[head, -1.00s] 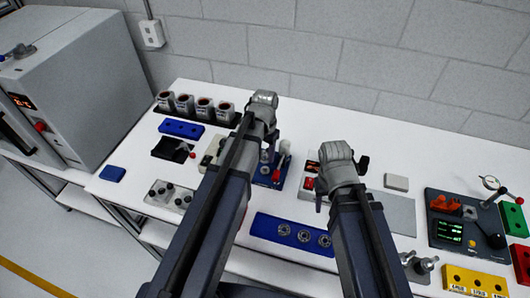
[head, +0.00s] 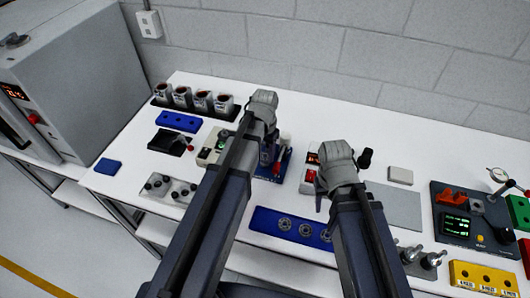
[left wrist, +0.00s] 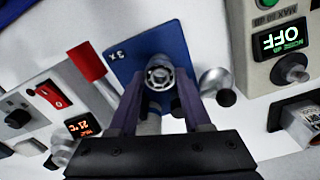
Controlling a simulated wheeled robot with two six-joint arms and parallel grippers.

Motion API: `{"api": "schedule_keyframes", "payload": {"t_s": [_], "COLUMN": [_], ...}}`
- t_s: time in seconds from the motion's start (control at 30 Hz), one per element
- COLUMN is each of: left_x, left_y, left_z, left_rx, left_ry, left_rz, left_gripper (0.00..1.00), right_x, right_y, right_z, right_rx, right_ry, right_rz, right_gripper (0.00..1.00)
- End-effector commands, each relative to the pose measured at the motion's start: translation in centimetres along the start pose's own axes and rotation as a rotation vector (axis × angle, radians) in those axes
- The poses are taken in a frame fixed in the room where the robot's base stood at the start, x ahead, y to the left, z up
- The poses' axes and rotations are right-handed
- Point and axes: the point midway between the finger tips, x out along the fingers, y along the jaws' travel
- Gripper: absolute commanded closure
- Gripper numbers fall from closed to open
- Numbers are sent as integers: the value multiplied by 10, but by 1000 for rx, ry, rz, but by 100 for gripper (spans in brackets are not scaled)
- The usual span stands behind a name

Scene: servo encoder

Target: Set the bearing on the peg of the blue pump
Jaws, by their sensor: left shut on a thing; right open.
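A ring-shaped metal bearing (left wrist: 159,77) is between the fingertips of my left gripper (left wrist: 160,100) in the left wrist view. Its face is toward the camera, in front of the blue pump (left wrist: 124,63), whose flat blue plate carries a white marking. The peg cannot be made out behind the bearing, and I cannot tell whether they touch. In the head view the blue pump (head: 286,163) is partly hidden by my left arm, which covers the left fingertips. My right gripper (head: 338,168) is over the table to the right; its jaws are mostly hidden.
A blue tray (head: 259,220) with several bearings lies in front of the pump. A red lever (left wrist: 88,62) and a silver knob (left wrist: 215,80) flank it. A switch box (left wrist: 52,104) and a box with an OFF display (left wrist: 262,45) stand close by.

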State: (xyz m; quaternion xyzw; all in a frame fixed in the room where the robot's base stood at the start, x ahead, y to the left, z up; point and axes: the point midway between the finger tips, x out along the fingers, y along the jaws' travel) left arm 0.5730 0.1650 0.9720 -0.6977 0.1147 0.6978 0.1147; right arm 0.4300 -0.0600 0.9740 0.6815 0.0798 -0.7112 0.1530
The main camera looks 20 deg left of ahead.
Motion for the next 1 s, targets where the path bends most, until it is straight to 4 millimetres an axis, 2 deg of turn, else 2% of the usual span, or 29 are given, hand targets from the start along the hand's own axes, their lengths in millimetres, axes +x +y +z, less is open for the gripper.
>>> {"api": "schedule_keyframes", "payload": {"t_s": [0.53,1.0], "left_x": [5,18], "left_y": [0,0], "left_z": [0,0], "left_rx": [0,0], "left_ry": [0,0], "left_rz": [0,0], "left_gripper": [100,100], "right_x": [5,18], "right_y": [0,-2], "right_z": [0,-1], "right_rx": [0,0], "right_ry": [0,0], "right_rz": [0,0], "right_gripper": [50,50]}}
